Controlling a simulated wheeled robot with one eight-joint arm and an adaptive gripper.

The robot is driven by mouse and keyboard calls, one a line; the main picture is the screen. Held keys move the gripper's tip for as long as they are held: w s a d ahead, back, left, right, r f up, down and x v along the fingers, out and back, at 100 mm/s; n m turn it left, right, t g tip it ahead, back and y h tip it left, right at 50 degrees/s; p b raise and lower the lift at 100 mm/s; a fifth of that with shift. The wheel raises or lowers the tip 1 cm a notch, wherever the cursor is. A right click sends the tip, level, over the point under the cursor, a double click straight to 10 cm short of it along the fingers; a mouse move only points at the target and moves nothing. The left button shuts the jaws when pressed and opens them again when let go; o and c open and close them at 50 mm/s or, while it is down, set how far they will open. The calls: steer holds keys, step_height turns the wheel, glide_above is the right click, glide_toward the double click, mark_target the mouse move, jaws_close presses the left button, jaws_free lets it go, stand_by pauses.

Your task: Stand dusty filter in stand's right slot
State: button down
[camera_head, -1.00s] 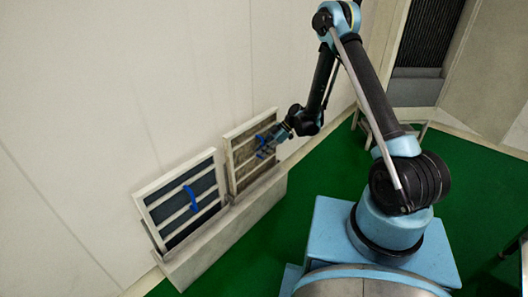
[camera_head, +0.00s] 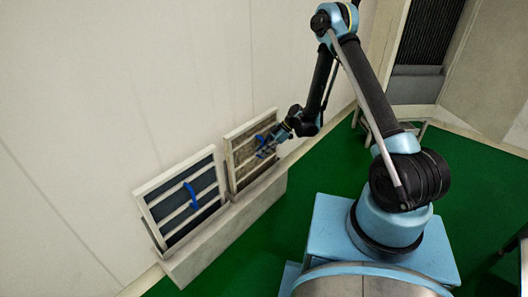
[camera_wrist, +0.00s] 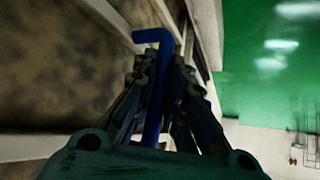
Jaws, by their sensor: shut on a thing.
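The dusty filter (camera_head: 243,152) has a pale frame and brown, mottled panels. It stands upright in the right slot of the pale stand (camera_head: 225,230) by the wall. Its lower edge is hidden by the stand's front. My gripper (camera_head: 264,152) is shut on its blue handle, and in the wrist view my gripper (camera_wrist: 158,95) has its fingers on both sides of the blue handle (camera_wrist: 152,38). The mottled dusty filter face (camera_wrist: 60,70) fills the left of the wrist view.
A cleaner filter (camera_head: 178,192) with dark panels and a blue handle stands in the stand's left slot. The pale wall (camera_head: 100,90) is close behind. Green floor (camera_head: 285,215) is open in front. A grey-slatted unit (camera_head: 425,45) stands at the upper right.

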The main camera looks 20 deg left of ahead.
steer(key=c, duration=1.5)
jaws_free()
steer(key=shift+c, duration=0.2)
steer(key=shift+d+r, duration=0.1)
steer(key=v, duration=1.1)
steer(key=shift+w+d+r, duration=0.2)
steer(key=shift+d, duration=0.05)
